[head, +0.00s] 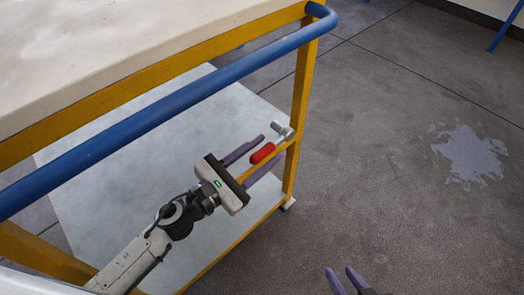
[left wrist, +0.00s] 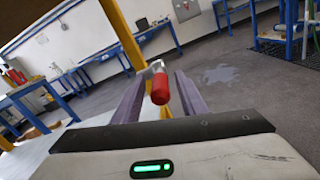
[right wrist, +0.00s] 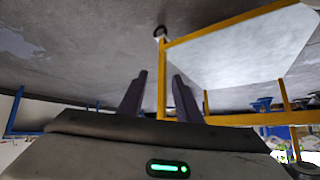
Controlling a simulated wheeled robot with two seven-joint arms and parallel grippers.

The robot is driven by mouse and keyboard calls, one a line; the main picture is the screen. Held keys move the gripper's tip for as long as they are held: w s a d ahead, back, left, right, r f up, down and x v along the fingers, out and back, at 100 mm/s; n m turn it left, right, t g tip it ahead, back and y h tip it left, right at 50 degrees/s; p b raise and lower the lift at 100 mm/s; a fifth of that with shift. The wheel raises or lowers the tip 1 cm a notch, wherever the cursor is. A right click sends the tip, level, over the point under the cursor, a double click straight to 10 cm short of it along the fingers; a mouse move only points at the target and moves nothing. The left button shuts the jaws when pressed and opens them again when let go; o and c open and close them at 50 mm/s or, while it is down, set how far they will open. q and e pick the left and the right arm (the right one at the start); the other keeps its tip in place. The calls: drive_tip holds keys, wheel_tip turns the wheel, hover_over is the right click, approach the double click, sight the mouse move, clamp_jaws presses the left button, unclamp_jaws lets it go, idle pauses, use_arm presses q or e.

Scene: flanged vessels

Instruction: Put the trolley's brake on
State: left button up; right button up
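The trolley has a yellow frame (head: 300,95), a blue push bar (head: 170,108), a white top (head: 90,45) and a pale lower shelf (head: 120,190). The brake lever has a red grip (head: 262,153) and a grey pivot (head: 283,130) by the yellow corner post. My left gripper (head: 252,158) is open, with its purple fingers on either side of the red grip. In the left wrist view the red grip (left wrist: 160,88) sits between the spread fingers; contact cannot be told. My right gripper (head: 345,278) is open and empty at the bottom edge, away from the trolley.
A trolley castor (right wrist: 160,32) shows in the right wrist view. The grey floor (head: 400,140) right of the trolley is clear, with a pale flat patch (head: 470,155). Blue benches (left wrist: 130,50) stand further off in the left wrist view.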

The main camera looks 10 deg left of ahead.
use_arm(q)
clamp_jaws()
use_arm(e)
drive_tip(key=shift+r, duration=0.15)
